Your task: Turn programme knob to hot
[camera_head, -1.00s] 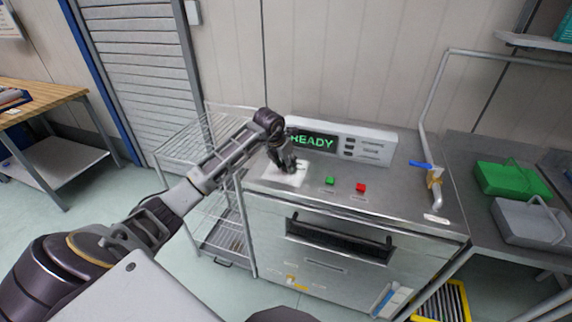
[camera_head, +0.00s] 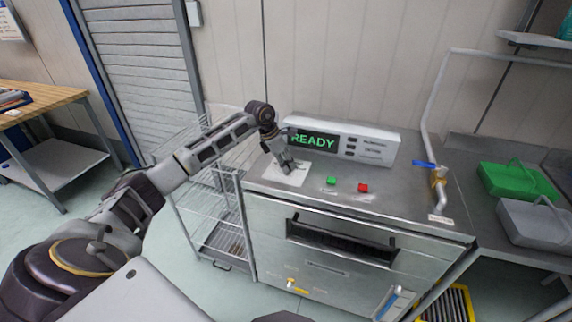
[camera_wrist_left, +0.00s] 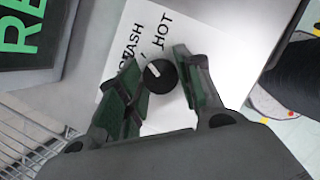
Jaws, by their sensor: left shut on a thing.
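The programme knob (camera_wrist_left: 160,76) is a round black dial with a short white pointer line. It stands on a white label card (camera_wrist_left: 190,30) with the word HOT and another word, partly covered, that ends in "ASH". The pointer slants up and left in the left wrist view, toward the gap between the words rather than squarely at HOT. My left gripper (camera_wrist_left: 162,88) has its fingers on either side of the knob and is shut on it. In the head view the left gripper (camera_head: 287,168) covers the knob above the card (camera_head: 293,181). My right gripper is not visible.
The display (camera_head: 313,139) reads READY. A green button (camera_head: 331,181) and a red button (camera_head: 363,187) sit right of the card on the steel top. A pipe with a blue-handled valve (camera_head: 424,164) rises farther right. A wire rack (camera_head: 205,190) stands at left.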

